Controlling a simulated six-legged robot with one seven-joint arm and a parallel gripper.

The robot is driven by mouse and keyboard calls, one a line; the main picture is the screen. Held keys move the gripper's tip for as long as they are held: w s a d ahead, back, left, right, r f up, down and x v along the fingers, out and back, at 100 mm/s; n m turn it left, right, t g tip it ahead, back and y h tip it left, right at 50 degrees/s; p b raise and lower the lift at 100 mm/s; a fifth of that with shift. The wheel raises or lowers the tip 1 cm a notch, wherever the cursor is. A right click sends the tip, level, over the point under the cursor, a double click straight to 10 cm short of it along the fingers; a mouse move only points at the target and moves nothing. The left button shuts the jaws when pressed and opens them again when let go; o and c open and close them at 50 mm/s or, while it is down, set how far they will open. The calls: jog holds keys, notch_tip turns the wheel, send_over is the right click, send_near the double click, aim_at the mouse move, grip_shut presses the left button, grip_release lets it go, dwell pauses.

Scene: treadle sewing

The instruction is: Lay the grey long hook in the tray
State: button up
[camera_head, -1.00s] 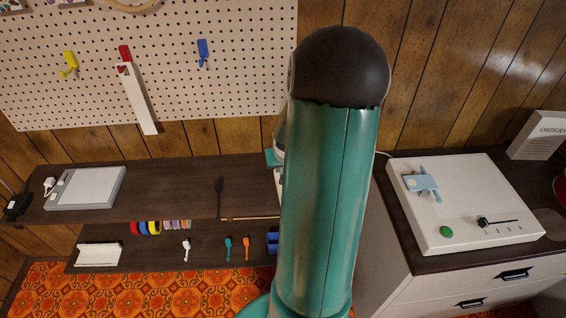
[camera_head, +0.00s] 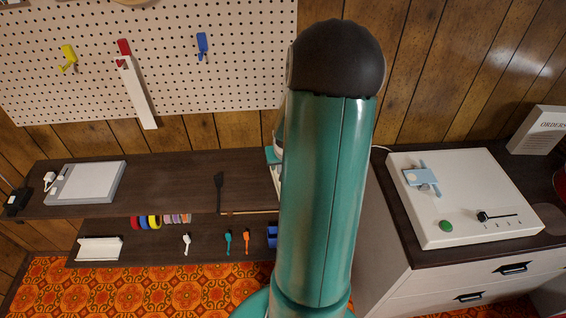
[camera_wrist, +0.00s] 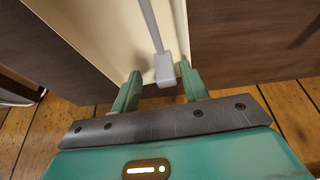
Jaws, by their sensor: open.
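A grey long rod with a block at its near end, apparently the grey long hook (camera_wrist: 165,70), shows in the wrist view against a cream surface. My gripper (camera_wrist: 157,72) is open there, with one teal finger on each side of the block. The block looks nearer the right finger; I cannot tell whether they touch. The far end of the rod runs out of the picture. In the head view my own arm hides the gripper and the hook. I cannot tell for sure which thing is the tray.
Dark wood flanks the cream surface (camera_wrist: 100,25) in the wrist view. In the head view, a pegboard (camera_head: 230,85) holds yellow, red and blue pieces. A grey flat box (camera_head: 88,183) lies on the dark shelf, and a white control box (camera_head: 460,215) stands on the right cabinet.

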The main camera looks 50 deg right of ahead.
jog(key=v, duration=1.4)
jog(key=shift+f, duration=0.1)
jog(key=w+a+r+n+t, duration=0.1)
jog(key=w+a+r+n, duration=0.2)
jog(key=a, duration=0.7)
jog(key=w+a+r+n, duration=0.1)
jog(key=w+a+r, duration=0.1)
jog(key=a+r, duration=0.5)
jog(key=s+a+r+n+y, duration=0.1)
jog(key=s+a+n, duration=0.1)
jog(key=a, duration=0.7)
jog(key=s+a+r+n+t+y, duration=0.1)
jog(key=s+a+r+n+y, duration=0.1)
jog(key=s+a, duration=0.3)
jog(key=a, duration=0.4)
jog(key=shift+n, duration=0.3)
